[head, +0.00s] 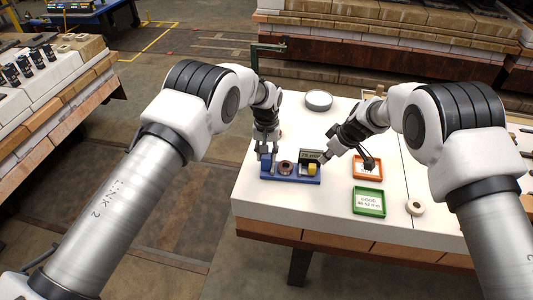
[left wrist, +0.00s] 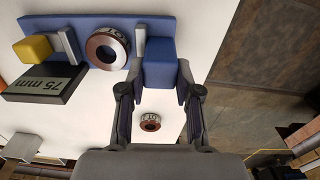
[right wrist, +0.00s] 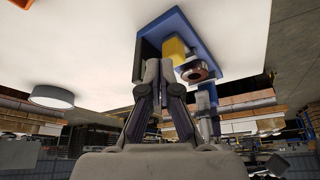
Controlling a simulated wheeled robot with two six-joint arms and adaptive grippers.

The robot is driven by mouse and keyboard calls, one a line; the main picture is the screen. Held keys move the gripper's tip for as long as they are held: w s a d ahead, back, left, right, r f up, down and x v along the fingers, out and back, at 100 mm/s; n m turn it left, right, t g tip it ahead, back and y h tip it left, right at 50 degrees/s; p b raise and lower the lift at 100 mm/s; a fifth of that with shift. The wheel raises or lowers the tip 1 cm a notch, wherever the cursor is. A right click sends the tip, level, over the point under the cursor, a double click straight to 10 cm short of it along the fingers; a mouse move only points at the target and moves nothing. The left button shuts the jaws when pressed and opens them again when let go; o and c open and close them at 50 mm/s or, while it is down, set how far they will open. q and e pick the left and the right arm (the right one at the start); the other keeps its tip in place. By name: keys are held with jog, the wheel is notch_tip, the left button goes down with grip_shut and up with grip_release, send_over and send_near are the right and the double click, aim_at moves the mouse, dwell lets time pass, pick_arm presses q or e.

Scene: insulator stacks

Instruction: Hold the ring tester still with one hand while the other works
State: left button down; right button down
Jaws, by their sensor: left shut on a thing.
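The ring tester (head: 291,179) is a blue base near the table's left front edge. It carries a brown and grey ring (left wrist: 108,48), a yellow block (left wrist: 33,49) and a dark display (left wrist: 45,84) reading 75 mm. My left gripper (head: 266,150) is shut on the blue block (left wrist: 160,64) at the tester's left end; its fingers stand on either side of it in the left wrist view. My right gripper (right wrist: 158,68) has its fingertips together beside the display and yellow block (right wrist: 174,49). I cannot tell whether it touches them.
Another ring (left wrist: 150,122) shows in the left wrist view.

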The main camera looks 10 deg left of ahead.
aim_at(318, 173)
jog(key=shift+f, duration=0.1)
jog(key=shift+f, duration=1.2)
pick_arm(q)
jog(key=shift+s+r, duration=0.2)
pick_arm(e)
jog(key=shift+s+f, duration=0.2)
jog(key=shift+f, duration=0.5)
pick_arm(q)
jog(key=shift+w+f, duration=0.25)
pick_arm(e)
jog(key=shift+w+f, duration=0.25)
jog(key=shift+f, duration=0.45)
pick_arm(q)
jog(key=shift+s+r, duration=0.1)
pick_arm(e)
jog(key=shift+r, duration=0.15)
